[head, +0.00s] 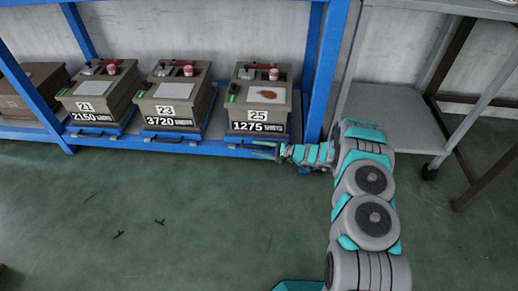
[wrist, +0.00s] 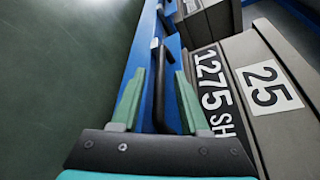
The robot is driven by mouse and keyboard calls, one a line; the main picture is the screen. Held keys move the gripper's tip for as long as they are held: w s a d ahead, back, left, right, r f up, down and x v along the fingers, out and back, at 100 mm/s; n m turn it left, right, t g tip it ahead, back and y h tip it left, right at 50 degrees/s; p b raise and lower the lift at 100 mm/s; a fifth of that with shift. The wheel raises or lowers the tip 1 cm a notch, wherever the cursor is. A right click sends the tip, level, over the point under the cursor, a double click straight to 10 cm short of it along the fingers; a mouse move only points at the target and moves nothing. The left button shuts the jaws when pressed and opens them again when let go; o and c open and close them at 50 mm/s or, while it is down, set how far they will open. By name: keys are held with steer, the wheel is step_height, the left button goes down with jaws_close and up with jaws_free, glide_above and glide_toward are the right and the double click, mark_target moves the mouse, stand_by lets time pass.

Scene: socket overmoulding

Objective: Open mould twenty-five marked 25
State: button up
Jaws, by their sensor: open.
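Mould 25 (head: 244,113) is a grey-brown box on the low blue shelf, right of moulds 21 and 23. Its front reads 25 and 1275; its top plate has a reddish-brown stain (head: 267,94). It looks shut. In the wrist view, mould 25 (wrist: 288,135) fills the right side, its label sideways. A black bar handle (wrist: 159,90) runs along the blue edge in front of it. My gripper (head: 262,150) is at the shelf's front edge, just below mould 25. In the wrist view its green fingers are open, one on each side of the handle. Contact cannot be told.
Mould 23 (head: 165,114) and mould 21 (head: 88,107) stand to the left on the same shelf. A blue rack post (head: 322,75) rises right of mould 25, close to my arm. A grey wheeled table (head: 400,115) stands at right. Small dark bits (head: 159,221) lie on the open green floor.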

jaws_close()
stand_by(1.4)
